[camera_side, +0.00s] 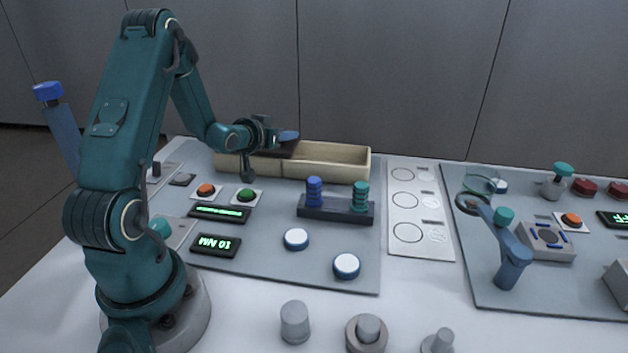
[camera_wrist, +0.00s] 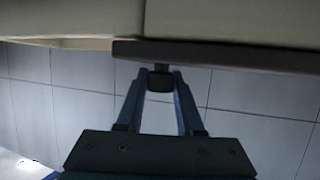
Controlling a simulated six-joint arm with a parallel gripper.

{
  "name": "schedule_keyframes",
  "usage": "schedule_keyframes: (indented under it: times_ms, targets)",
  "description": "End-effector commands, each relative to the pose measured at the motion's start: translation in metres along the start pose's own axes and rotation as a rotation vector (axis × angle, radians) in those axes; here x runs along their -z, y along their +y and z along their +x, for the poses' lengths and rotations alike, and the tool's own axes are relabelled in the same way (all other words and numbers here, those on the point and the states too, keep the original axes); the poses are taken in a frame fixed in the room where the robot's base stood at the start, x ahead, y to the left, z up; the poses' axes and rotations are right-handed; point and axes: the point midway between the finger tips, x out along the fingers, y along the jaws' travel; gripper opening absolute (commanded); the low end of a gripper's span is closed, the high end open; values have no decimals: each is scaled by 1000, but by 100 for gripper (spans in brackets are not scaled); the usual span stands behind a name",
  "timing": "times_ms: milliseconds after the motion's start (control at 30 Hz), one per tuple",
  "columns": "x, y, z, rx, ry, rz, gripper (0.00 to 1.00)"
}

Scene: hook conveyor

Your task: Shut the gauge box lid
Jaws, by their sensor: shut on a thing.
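The gauge box (camera_side: 345,174) is a long cream box at the back of the left board, with its right part open at the top. A dark flat lid (camera_side: 284,149) shows at the left part of the box, partly hidden by my gripper (camera_side: 286,135). In the wrist view the lid (camera_wrist: 225,53) is a dark strip against the cream box (camera_wrist: 215,25). A small dark knob (camera_wrist: 160,83) sticks out from it. My gripper (camera_wrist: 161,76) is shut on this knob, one finger on each side.
A peg stand (camera_side: 335,208) with blue and green stacks is in front of the box. Buttons and green displays (camera_side: 216,245) lie nearer my base. A white panel with circles (camera_side: 418,213) is to the right. A grey wall rises behind.

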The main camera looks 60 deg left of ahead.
Motion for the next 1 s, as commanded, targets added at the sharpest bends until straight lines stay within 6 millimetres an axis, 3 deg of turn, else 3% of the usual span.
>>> schedule_keyframes:
  times_ms: [767, 1000]
  targets:
    - [0, 2, 0, -3, 1, 1, 0]
    - [4, 37, 9, -10, 3, 2, 0]
